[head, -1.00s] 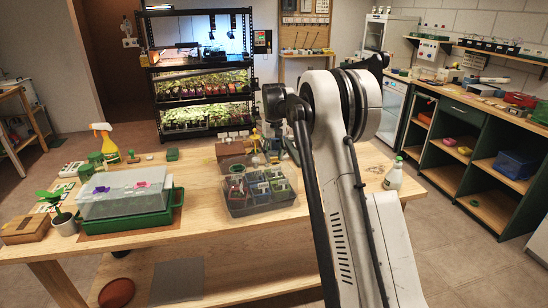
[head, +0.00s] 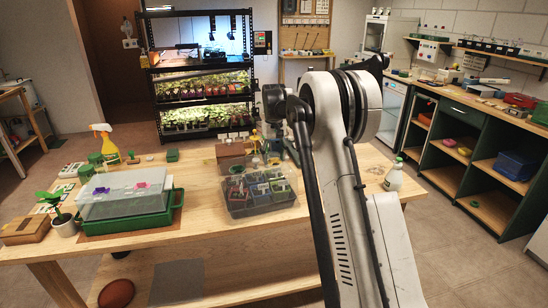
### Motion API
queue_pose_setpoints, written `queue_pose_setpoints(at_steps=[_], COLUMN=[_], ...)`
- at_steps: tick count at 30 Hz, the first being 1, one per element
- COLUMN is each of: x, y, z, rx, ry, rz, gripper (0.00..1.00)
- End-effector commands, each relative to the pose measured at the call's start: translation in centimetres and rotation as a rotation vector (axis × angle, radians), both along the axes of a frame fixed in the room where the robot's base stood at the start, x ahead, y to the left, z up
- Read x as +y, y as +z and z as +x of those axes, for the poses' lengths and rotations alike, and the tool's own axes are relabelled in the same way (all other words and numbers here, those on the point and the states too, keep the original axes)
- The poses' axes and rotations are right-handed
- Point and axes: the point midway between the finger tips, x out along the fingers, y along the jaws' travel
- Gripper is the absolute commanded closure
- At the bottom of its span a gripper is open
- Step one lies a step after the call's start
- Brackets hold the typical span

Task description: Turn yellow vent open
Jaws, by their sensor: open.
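A green tray (head: 153,220) with a clear, pale lid (head: 120,204) stands on the left of the wooden table in the head view. A purple vent (head: 101,190) and a pink vent (head: 141,185) show on top of the lid. I cannot make out a yellow vent on it. My arm rises large in front of the table's right part. My gripper does not show in this view, so its place relative to the lid cannot be told.
A compartmented seed box (head: 245,211) stands right of the tray. A yellow spray bottle (head: 106,146) and a potted seedling (head: 63,221) stand near the tray. A white bottle (head: 393,178) stands at the right. Bare wood (head: 205,225) lies between tray and seed box.

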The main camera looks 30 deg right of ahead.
Motion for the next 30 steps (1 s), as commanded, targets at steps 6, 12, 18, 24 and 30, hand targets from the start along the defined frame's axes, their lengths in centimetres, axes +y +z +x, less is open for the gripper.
queue_pose_setpoints(at_steps=[6, 12, 18, 24, 30], x=[0.0, 0.0, 0.0, 0.0, 0.0], y=[1.8, 5.6, 9.3, 11.5, 12.0], z=[0.0, 0.0, 0.0, 0.0, 0.0], rx=[0.0, 0.0, 0.0, 0.0, 0.0], ry=[0.0, 0.0, 0.0, 0.0, 0.0], rz=[0.0, 0.0, 0.0, 0.0, 0.0], gripper=[0.54, 0.54, 0.54, 0.54, 0.54])
